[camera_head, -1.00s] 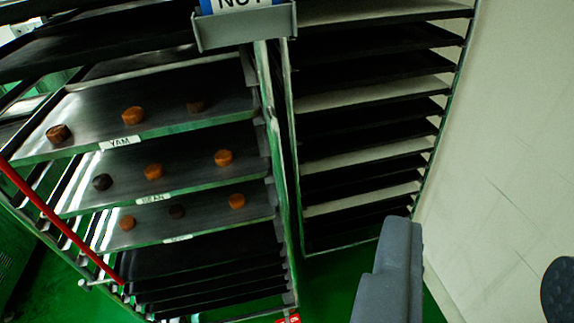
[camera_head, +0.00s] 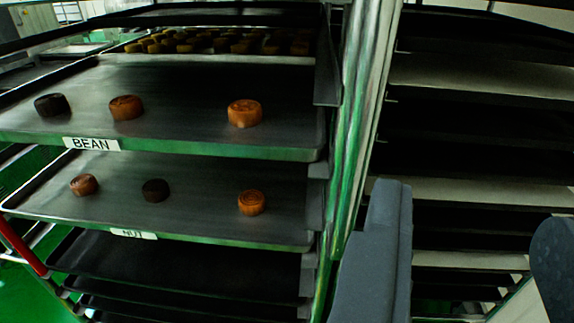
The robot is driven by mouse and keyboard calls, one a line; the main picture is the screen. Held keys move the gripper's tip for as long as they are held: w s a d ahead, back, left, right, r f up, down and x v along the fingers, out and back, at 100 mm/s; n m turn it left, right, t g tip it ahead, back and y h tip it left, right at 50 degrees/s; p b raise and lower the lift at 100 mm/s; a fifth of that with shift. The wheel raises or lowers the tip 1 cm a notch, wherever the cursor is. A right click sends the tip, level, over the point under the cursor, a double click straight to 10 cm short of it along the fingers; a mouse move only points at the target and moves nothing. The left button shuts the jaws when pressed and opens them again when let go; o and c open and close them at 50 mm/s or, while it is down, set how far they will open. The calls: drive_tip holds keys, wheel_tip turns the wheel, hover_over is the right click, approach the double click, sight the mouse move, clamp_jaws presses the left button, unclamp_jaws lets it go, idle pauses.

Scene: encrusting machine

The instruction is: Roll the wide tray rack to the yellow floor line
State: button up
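A metal tray rack fills the left and middle; its right upright (camera_head: 350,150) is a pale, green-tinted post. Its trays carry labels BEAN (camera_head: 91,144) and NUT (camera_head: 133,234), with brown and dark round cakes on them. A second rack of dark and pale trays (camera_head: 480,75) stands to the right. I cannot tell for sure which is the wide one. My gripper (camera_head: 472,208) is open, with a grey finger just right of the upright and a dark finger at the right edge. Nothing shows held between them. The yellow floor line is not in view.
A red bar (camera_head: 20,246) runs along the left rack's lower left side. Green floor (camera_head: 25,295) shows at the bottom left. An upper tray holds many small cakes (camera_head: 215,42). The racks leave little open room ahead.

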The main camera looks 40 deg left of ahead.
drive_tip(key=y, duration=0.2)
approach(359, 151)
drive_tip(key=shift+n, duration=0.3)
drive_tip(key=shift+b+x, duration=0.55)
drive_tip(key=shift+x, duration=5.05)
clamp_jaws()
